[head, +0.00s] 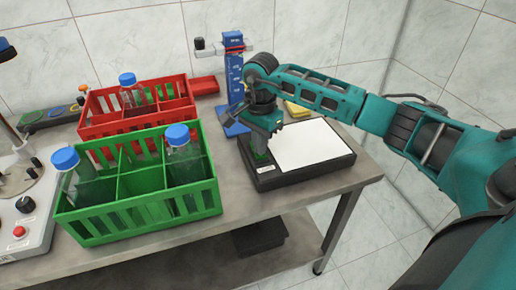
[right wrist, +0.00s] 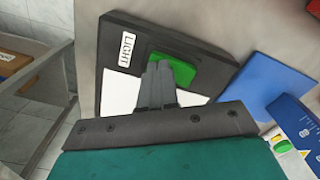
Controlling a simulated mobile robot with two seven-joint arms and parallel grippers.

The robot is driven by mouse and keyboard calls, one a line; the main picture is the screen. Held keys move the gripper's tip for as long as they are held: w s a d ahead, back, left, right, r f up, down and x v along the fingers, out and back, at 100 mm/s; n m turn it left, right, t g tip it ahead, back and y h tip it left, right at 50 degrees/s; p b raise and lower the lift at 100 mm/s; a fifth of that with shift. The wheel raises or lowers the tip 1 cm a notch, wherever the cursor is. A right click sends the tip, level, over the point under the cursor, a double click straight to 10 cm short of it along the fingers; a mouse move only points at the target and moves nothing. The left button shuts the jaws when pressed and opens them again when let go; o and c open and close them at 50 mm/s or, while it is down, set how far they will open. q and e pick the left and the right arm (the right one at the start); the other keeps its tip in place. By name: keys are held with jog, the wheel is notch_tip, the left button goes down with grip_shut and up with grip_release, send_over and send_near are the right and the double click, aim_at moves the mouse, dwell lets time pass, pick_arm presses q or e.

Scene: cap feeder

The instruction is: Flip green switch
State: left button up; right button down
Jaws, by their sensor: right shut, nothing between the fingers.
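The green switch (right wrist: 183,70) is on the black frame of a light box (right wrist: 205,52), beside a label reading "LIGHT". In the head view the switch (head: 261,159) shows only in part below my right gripper (head: 260,147). The box (head: 312,172) has a white panel and lies on the table near its right end. In the right wrist view my right gripper (right wrist: 159,68) is shut and empty, its fingertips over the left part of the switch. I cannot tell whether they touch it. My left gripper is not in view.
A green crate (head: 140,215) with blue-capped bottles and a red crate (head: 135,120) stand to the left. A blue stand (head: 236,90) rises behind the light box. A yellow item (head: 297,110) lies behind the box. A machine with a red button (head: 19,231) is far left.

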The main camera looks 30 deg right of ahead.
jog(key=shift+r, duration=0.1)
jog(key=shift+r+p, duration=0.7)
jog(key=shift+r, duration=0.2)
notch_tip(320, 180, up, 5)
jog(key=p, duration=0.3)
